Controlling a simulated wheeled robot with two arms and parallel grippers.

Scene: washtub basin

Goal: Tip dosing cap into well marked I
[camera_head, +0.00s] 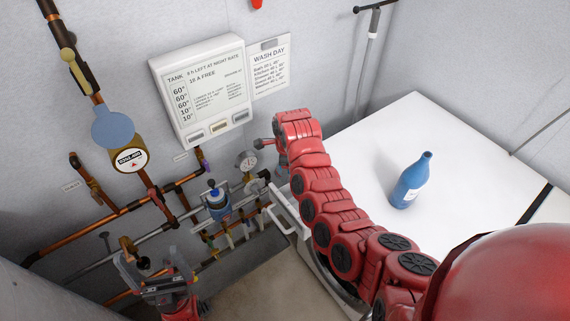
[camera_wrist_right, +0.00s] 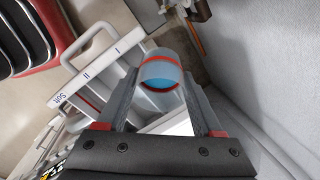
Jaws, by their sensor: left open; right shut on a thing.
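In the right wrist view, my right gripper (camera_wrist_right: 158,100) is shut on the dosing cap (camera_wrist_right: 160,68), a pale translucent cup with orange-red bands and blue liquid showing inside. The cap is held over the open white detergent drawer (camera_wrist_right: 103,62), whose edge is marked I, II and Soft. The cap is near the end marked I and hides part of the wells there. My left gripper (camera_head: 152,272) is open and empty at lower left, near the pipes.
A blue bottle (camera_head: 410,182) stands on the white machine top (camera_head: 465,165), right of my right arm. Copper pipes, valves and a gauge (camera_head: 246,160) line the wall at left. A tank panel (camera_head: 203,92) hangs above them.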

